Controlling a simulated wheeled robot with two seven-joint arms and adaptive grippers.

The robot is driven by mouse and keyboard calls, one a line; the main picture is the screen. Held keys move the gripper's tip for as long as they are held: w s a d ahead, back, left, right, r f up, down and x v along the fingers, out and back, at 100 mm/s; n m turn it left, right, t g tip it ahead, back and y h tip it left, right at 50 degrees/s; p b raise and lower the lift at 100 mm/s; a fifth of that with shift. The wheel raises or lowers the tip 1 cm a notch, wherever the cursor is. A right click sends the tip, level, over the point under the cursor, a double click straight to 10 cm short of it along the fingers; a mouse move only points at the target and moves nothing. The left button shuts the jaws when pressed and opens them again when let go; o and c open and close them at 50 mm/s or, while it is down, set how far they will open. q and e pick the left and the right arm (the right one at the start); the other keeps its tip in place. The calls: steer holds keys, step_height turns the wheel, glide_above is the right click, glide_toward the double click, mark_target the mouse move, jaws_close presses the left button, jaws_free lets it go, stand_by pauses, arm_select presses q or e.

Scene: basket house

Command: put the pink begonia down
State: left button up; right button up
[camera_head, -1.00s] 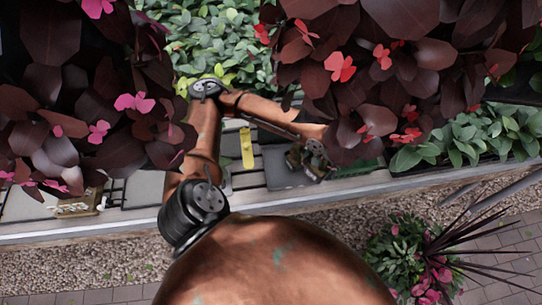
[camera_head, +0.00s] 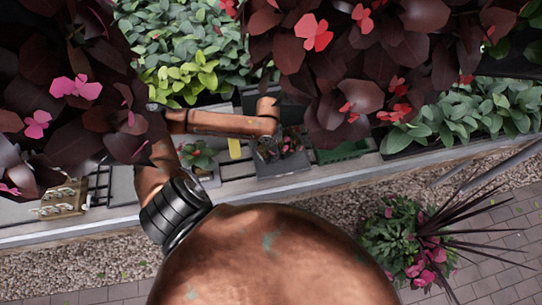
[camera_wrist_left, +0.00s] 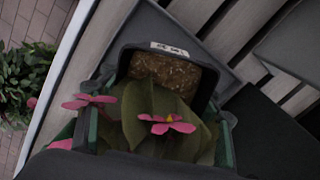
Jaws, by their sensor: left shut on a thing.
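My left gripper (camera_head: 270,149) is shut on the pink begonia (camera_head: 291,142), over a dark grey tray (camera_head: 280,167) on the slatted bench. In the left wrist view the begonia (camera_wrist_left: 160,122) has large green leaves and pink flowers in a dark square pot with brown soil and a white label. Green finger parts of my left gripper (camera_wrist_left: 158,142) show on both sides of it. The pot appears tilted in this view, over or in the tray; I cannot tell whether its base touches. My right gripper is not in view.
Dark-leaved hanging plants (camera_head: 365,60) cover the top corners. A small potted plant (camera_head: 197,154) and a yellow tag (camera_head: 234,148) are left of the tray. A green tray (camera_head: 342,152) is to its right. A small wooden box (camera_head: 62,198) stands at left.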

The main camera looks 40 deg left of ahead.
mark_target(268, 156)
arm_select(q)
step_height(268, 156, down, 4)
steer(key=shift+f+b, duration=0.2)
steer(key=shift+b, duration=0.15)
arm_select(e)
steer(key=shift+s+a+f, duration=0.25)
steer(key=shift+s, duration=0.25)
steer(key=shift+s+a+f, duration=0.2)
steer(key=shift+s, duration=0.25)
arm_select(q)
steer(key=shift+f, duration=0.1)
steer(key=o, duration=1.4)
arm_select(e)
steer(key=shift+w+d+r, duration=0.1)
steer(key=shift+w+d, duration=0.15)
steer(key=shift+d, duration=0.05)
